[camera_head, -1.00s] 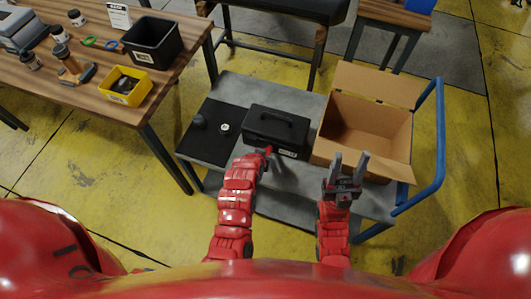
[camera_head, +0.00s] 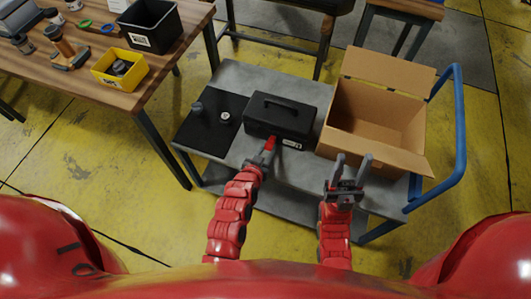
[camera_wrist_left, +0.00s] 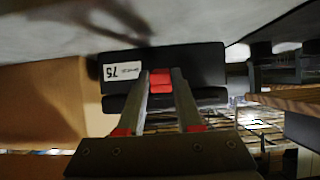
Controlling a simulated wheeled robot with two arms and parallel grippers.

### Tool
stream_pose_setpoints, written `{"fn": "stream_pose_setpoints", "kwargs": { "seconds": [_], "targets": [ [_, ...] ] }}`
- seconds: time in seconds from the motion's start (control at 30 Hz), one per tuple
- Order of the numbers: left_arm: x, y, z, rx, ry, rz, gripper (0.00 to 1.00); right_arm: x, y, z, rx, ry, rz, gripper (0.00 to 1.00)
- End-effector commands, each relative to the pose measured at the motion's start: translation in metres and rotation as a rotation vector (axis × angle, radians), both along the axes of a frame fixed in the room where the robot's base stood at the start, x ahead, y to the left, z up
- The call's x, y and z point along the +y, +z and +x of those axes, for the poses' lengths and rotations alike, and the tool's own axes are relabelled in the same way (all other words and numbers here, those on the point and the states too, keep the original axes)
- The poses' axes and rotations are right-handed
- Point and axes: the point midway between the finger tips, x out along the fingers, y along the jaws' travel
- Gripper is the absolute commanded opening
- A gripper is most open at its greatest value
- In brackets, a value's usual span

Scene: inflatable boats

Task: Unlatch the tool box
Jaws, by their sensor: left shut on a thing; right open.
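The closed black tool box (camera_head: 290,122), with a handle on its lid, sits on the grey cart. My left gripper (camera_head: 269,146) is at its near front face. In the left wrist view the tool box (camera_wrist_left: 203,66) shows upside down, with a white label marked 75. There my left gripper (camera_wrist_left: 160,82) is shut on a small red latch (camera_wrist_left: 160,76) on the front of the box. The lid looks shut. My right gripper (camera_head: 351,172) is open and empty, in front of the cardboard box.
An open cardboard box (camera_head: 372,120) stands right of the tool box on the cart (camera_head: 240,75). A black mat (camera_head: 205,132) with small items lies to the left. A blue cart handle (camera_head: 459,140) rises at the right. A wooden table (camera_head: 125,95) with bins stands at upper left.

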Motion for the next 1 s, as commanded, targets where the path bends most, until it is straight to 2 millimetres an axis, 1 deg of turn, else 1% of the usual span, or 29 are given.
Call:
{"fn": "stream_pose_setpoints", "kwargs": {
  "seconds": [0.17,0.2,0.27,0.3,0.37,0.63,0.73,0.87,0.97,1.0],
  "targets": [
    [0.0,0.001,0.0,-0.001,0.0,-0.001,0.0,0.0,0.0,0.0,0.0,0.0,0.0,0.5],
    [0.0,0.001,0.0,-0.001,0.0,-0.001,0.38,0.0,0.0,0.0,0.0,0.0,0.0,0.5],
    [0.0,0.001,0.0,-0.001,0.0,-0.001,0.49,0.0,0.0,0.0,0.0,0.0,0.0,0.5],
    [0.0,0.001,0.0,-0.001,0.0,-0.001,0.56,0.0,0.0,0.0,0.0,0.0,0.0,0.5],
    [0.0,0.0,0.0,0.0,0.0,-0.001,0.65,0.0,0.0,0.0,0.0,0.0,0.0,0.5],
    [0.0,0.0,0.0,0.001,0.0,0.0,0.65,0.0,0.0,0.0,0.0,0.0,0.0,0.5],
    [0.001,0.001,-0.003,0.001,0.0,0.0,0.65,0.0,-0.001,0.0,0.0,0.0,0.0,0.5],
    [0.004,0.005,-0.014,0.004,-0.001,0.001,0.65,0.0,-0.003,0.0,0.0,0.0,0.0,0.5],
    [0.009,0.014,-0.027,0.002,0.0,0.001,0.65,0.0,-0.005,0.0,0.0,0.0,0.0,0.5],
    [0.011,0.017,-0.035,0.002,-0.001,0.0,0.65,0.0,-0.006,0.0,0.0,0.0,0.0,0.5]
  ]
}}
